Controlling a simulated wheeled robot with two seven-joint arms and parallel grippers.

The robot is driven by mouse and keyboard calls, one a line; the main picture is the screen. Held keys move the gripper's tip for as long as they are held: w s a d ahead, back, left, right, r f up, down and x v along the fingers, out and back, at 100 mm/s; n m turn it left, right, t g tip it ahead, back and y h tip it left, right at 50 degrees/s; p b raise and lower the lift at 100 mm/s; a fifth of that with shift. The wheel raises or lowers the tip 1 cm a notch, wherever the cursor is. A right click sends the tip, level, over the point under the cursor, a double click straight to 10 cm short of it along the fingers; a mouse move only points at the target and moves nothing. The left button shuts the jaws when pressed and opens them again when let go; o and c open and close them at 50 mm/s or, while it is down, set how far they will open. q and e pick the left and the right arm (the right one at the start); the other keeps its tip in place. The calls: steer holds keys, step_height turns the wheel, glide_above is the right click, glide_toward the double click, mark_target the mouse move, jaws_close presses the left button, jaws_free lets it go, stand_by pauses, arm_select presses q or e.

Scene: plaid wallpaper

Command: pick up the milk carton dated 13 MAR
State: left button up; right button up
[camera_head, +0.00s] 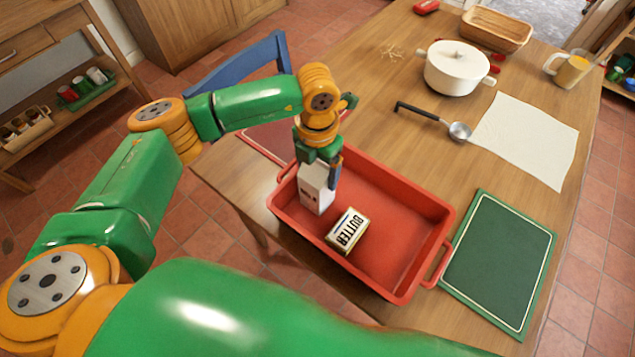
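A white carton (316,193) stands upright at the left end of the red tray (421,214). It has small dark print low on its front, too small to read as a date. My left gripper (322,167) is right at the top of the carton, pointing down. One dark finger shows along the carton's right side; the other is mostly hidden, so I cannot tell whether the fingers are closed on it. A butter pack (347,230) lies in the tray to the right of the carton. My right gripper is out of view.
A green board (499,262) lies right of the tray, and a reddish board (262,143) lies behind its left end. A ladle (459,131), white pot (457,68), cloth (525,140), basket (497,27) and juice jug (572,70) stand farther back. A blue chair (240,62) is at the table's left edge.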

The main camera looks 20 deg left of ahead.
arm_select(q)
steer(key=c, duration=1.1)
jaws_close()
steer(key=shift+w, duration=0.1)
